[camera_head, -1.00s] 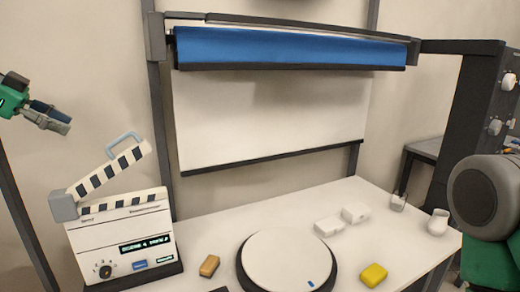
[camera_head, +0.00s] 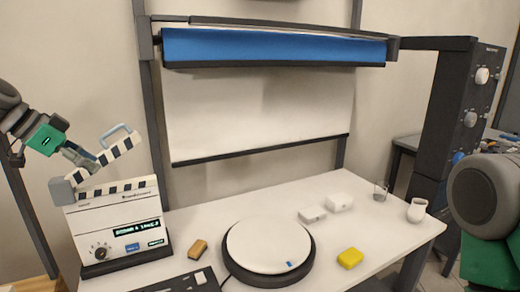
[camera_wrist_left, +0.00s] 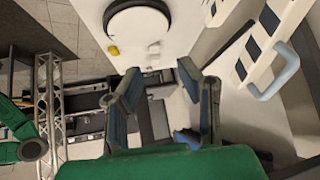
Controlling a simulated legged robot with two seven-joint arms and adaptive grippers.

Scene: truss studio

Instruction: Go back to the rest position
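My left gripper (camera_head: 83,154) is at the left of the head view, beside the raised striped arm of the clapperboard device (camera_head: 118,222). In the left wrist view its two fingers (camera_wrist_left: 168,92) stand apart with nothing between them. The striped arm (camera_wrist_left: 262,45) with its pale blue handle (camera_wrist_left: 276,75) is close to the right of the fingers in that view. I cannot tell from the head view whether the fingertips touch it. My right gripper is not in view; only a green and grey part of my right arm shows at the right edge.
A white table holds a round turntable (camera_head: 268,246), a yellow block (camera_head: 350,258), an orange-brown block (camera_head: 198,249), white boxes (camera_head: 339,202), a glass (camera_head: 380,191) and a white jug (camera_head: 417,210). A dark frame with a blue roll (camera_head: 270,48) stands behind. A dark control panel (camera_head: 190,281) lies in front.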

